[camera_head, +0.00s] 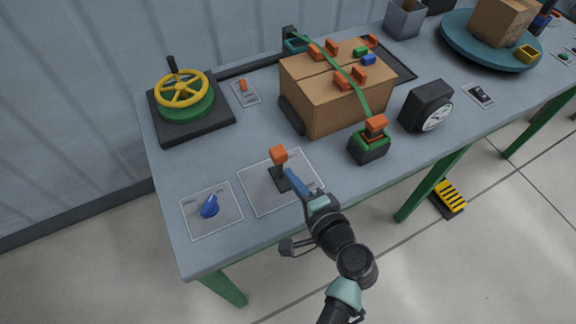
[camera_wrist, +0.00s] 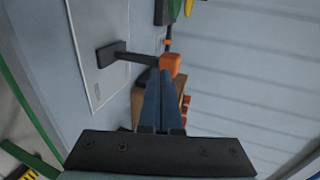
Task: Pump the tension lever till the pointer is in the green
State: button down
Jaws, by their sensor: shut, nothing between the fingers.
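A lever with an orange knob (camera_head: 279,155) and dark stem stands on a light plate (camera_head: 255,203) on the table. My gripper (camera_head: 289,172) is shut and empty, its blue fingertips close beside this lever. In the wrist view the fingertips (camera_wrist: 160,76) are just below the orange knob (camera_wrist: 171,64); I cannot tell whether they touch it. A green and black block with an orange handle (camera_head: 376,124) stands at the green strap's (camera_head: 345,70) lower end. I cannot tell which is the tension lever. A black gauge (camera_head: 427,103) has a white dial; its pointer is too small to read.
A cardboard box (camera_head: 318,108) under the strap carries small coloured clips. A yellow handwheel (camera_head: 183,90) stands at the back left, a blue knob (camera_head: 209,206) at the front left. A teal turntable (camera_head: 475,45) is at the far right. A yellow pedal (camera_head: 450,197) is on the floor.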

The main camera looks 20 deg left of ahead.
aim_at(276, 148)
jog(key=shift+w+a, duration=0.75)
jog(key=shift+a, duration=0.2)
jog(key=p, duration=0.2)
jog(key=a+r+h+p, duration=0.1)
jog(key=p, duration=0.1)
jog(key=shift+w+r+g, duration=0.2)
jog(key=shift+w+g, duration=0.15)
jog(key=shift+g, duration=0.05)
jog(key=p, duration=0.2)
jog(key=w+a+g+h+p, duration=0.1)
jog(key=p, duration=0.1)
jog(key=shift+w+a+r+h, duration=0.15)
jog(key=shift+a+r+h, duration=0.15)
jog(key=shift+w+a+g+h+p, duration=0.4)
jog(key=shift+a+g+h+p, duration=0.1)
jog(key=shift+p, duration=0.6)
jog(key=shift+w+a+f+g+h, duration=0.3)
jog(key=shift+w+a+h, duration=0.1)
jog(key=shift+a, duration=0.1)
jog(key=shift+w+a+f, duration=0.2)
jog(key=shift+w+a, duration=0.1)
jog(key=shift+a, duration=0.1)
jog(key=shift+a+r, duration=0.1)
jog(key=shift+r, duration=0.1)
